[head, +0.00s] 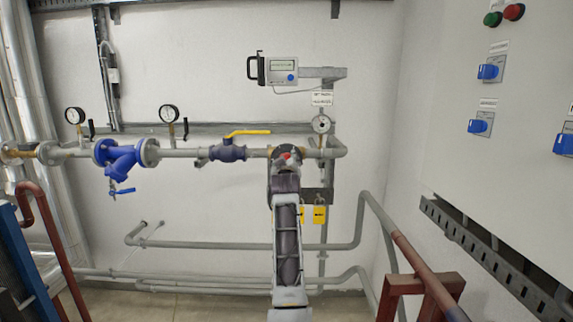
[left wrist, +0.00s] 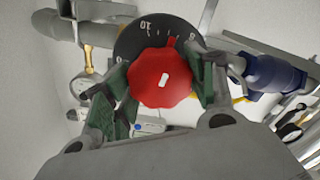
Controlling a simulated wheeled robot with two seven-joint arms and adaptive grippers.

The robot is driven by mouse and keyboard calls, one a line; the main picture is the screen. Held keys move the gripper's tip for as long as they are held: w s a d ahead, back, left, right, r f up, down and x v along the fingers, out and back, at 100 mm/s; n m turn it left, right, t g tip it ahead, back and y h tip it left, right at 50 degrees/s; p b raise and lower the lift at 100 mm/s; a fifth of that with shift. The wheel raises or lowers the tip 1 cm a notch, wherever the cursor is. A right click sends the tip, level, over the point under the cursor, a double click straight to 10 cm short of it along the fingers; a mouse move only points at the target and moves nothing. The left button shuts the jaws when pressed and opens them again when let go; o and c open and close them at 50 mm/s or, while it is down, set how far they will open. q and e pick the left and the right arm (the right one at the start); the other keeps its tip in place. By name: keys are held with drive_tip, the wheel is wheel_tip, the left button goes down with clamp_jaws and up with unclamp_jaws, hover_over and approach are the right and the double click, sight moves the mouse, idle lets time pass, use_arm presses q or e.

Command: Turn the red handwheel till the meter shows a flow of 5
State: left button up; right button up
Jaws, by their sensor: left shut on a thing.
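The red handwheel (left wrist: 160,78) fills the middle of the left wrist view, in front of a black dial (left wrist: 140,38) with white marks. A small red pointer stands at the dial's scale. My left gripper (left wrist: 163,84) is shut on the handwheel, with one green-padded finger on each side of its rim. In the head view, my left gripper (head: 286,161) covers most of the handwheel (head: 287,155), and only bits of red show. The meter (head: 282,71), a grey box with a small display and a blue button, is on the wall above. Its reading is too small to tell.
A valve with a yellow lever (head: 247,132) sits on the pipe left of the handwheel. A blue strainer (head: 120,160) is farther left. A white cabinet (head: 490,130) stands at right.

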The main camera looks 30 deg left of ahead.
sight(287, 154)
use_arm(q)
drive_tip(key=o, duration=0.9)
drive_tip(key=shift+f, duration=0.3)
drive_tip(key=shift+o, duration=0.6)
drive_tip(key=shift+r, duration=0.35)
drive_tip(key=r, duration=0.8)
drive_tip(key=shift+d+r, duration=0.2)
drive_tip(key=shift+a+r, duration=0.2)
drive_tip(key=shift+r, duration=0.35)
use_arm(e)
drive_tip(key=shift+d, duration=0.5)
